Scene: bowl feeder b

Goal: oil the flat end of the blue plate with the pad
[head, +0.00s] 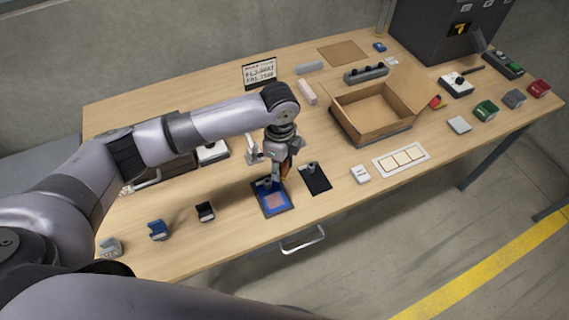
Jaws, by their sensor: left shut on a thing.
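The blue plate (267,206) lies flat on the table near the front edge, with a dark border and a pinkish square (275,200) on it. I cannot tell whether this square is the pad. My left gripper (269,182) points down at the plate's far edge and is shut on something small. The fingers and wrist hide most of the held thing, so I cannot tell what it is. An orange-brown part (287,168) shows beside the fingers. My right gripper is not in view.
A black plate (318,184) with a small grey upright part lies just right of the blue one. Small black (206,211), blue (158,230) and grey (110,248) blocks stand at left. An open cardboard box (398,124) stands behind, right. The front strip of table is mostly clear.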

